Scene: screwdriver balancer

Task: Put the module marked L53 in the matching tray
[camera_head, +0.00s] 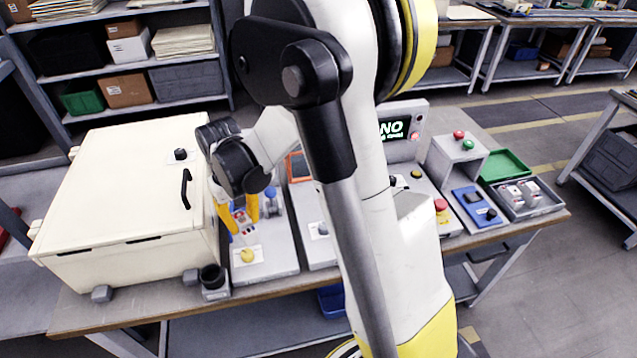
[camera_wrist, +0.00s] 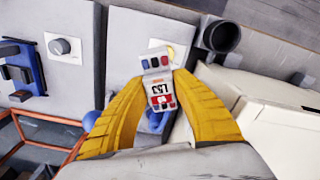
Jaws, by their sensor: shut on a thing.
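My gripper (camera_head: 242,222) is over the left part of the bench, beside the cream box. In the wrist view its two yellow fingers (camera_wrist: 160,88) are shut on a small white module (camera_wrist: 161,90). The module's label reads L53 upside down, with red and dark blocks on its face. Blue parts lie just behind the module; I cannot tell whether it touches them. In the head view the module is too small to make out. A green tray (camera_head: 507,165) and a grey tray (camera_head: 547,208) are at the bench's right end. The grey one holds small white-and-red modules with unreadable labels.
The cream box (camera_head: 120,200) with a black handle stands close left of the gripper. A dark cup (camera_head: 213,277) is at the front edge. A screen (camera_head: 393,129), a button box (camera_head: 458,155) and a blue fixture (camera_head: 473,208) stand toward the right.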

